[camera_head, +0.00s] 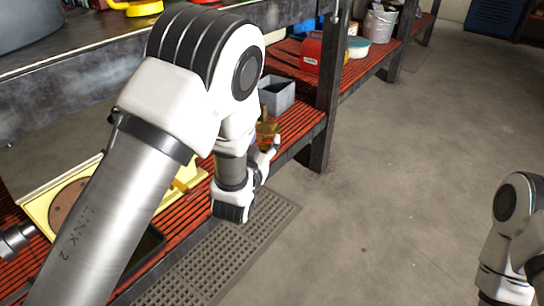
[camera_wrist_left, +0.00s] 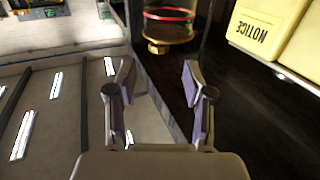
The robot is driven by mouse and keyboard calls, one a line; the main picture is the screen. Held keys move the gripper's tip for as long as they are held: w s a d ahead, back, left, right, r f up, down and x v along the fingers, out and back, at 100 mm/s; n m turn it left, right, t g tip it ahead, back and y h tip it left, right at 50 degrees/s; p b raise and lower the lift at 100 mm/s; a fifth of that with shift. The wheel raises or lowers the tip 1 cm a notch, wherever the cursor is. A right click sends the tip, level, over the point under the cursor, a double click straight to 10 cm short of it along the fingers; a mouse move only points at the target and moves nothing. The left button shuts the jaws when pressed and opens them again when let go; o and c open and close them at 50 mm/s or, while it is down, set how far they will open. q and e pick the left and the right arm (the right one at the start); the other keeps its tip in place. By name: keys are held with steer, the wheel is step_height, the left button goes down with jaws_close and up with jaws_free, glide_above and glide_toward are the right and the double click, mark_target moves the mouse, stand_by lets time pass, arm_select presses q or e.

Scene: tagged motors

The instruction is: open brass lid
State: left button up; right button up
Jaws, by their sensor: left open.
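A brass lid (camera_wrist_left: 168,35) with a small knob shows at the top middle of the left wrist view, on a vessel with a red ring (camera_wrist_left: 168,14). The wrist view looks upside down, as its lettering is inverted. A brass-coloured thing (camera_head: 266,130) shows in the head view on the red slatted shelf, partly hidden by my left arm. My left gripper (camera_wrist_left: 157,72) is open and empty, its fingers apart from the lid. My left arm hides much of that gripper in the head view. Only part of my right arm shows at the right edge; its gripper is out of view.
A grey bin (camera_head: 277,95) stands on the red slatted shelf (camera_head: 298,120) beside the brass thing. A dark post (camera_head: 327,100) rises at the shelf's front. Yellow boxes marked NOTICE (camera_wrist_left: 262,22) show in the wrist view. The concrete floor (camera_head: 400,180) at right is clear.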

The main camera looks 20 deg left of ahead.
mark_target(270, 126)
arm_select(q)
steer(key=shift+w+d, duration=0.1)
steer(key=shift+w, duration=0.25)
steer(key=w+b, duration=0.1)
steer(key=w, duration=0.2)
steer(key=w+b, duration=0.1)
steer(key=w, duration=0.2)
steer(key=shift+w+a+r, duration=0.15)
steer(key=shift+w+a, duration=0.05)
steer(key=shift+w, duration=0.45)
steer(key=shift+r, duration=0.1)
jaws_close()
arm_select(e)
step_height(270, 126, down, 3)
steer(key=shift+r, duration=0.1)
